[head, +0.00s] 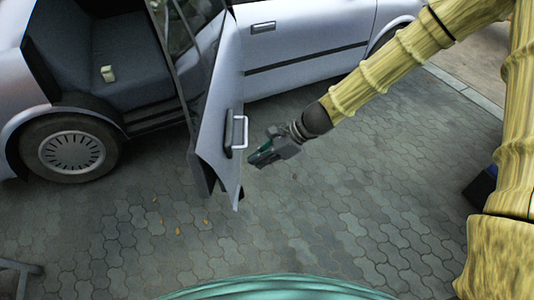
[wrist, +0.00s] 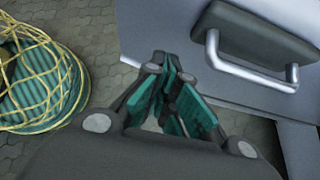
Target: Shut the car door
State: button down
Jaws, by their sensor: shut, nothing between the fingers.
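The silver car door (head: 222,105) stands wide open, swung out from the car towards me, with its lower corner above the paving. A metal bar handle (head: 240,132) on a dark mount sits on its outer face. My gripper (head: 254,160) is just right of the door's outer face, a little below the handle. In the wrist view, the handle (wrist: 250,72) is at the upper right, and my gripper (wrist: 172,65) has its teal-padded fingers together and empty in front of the door panel (wrist: 160,25). The fingers look apart from the handle; contact with the panel cannot be told.
The car body (head: 310,30) runs across the back, with a wheel (head: 72,148) at left. A small pale block (head: 108,74) lies on the dark seat (head: 125,55) in the open doorway. A dark metal frame (head: 18,268) stands at lower left.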

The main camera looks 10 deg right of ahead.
send_near(230, 172)
jog(key=shift+a+r+x, duration=0.1)
jog(key=shift+x, duration=0.8)
jog(key=shift+a+r+x, duration=0.1)
jog(key=shift+a+x, duration=0.05)
jog(key=shift+x, duration=0.8)
jog(key=shift+s, duration=0.25)
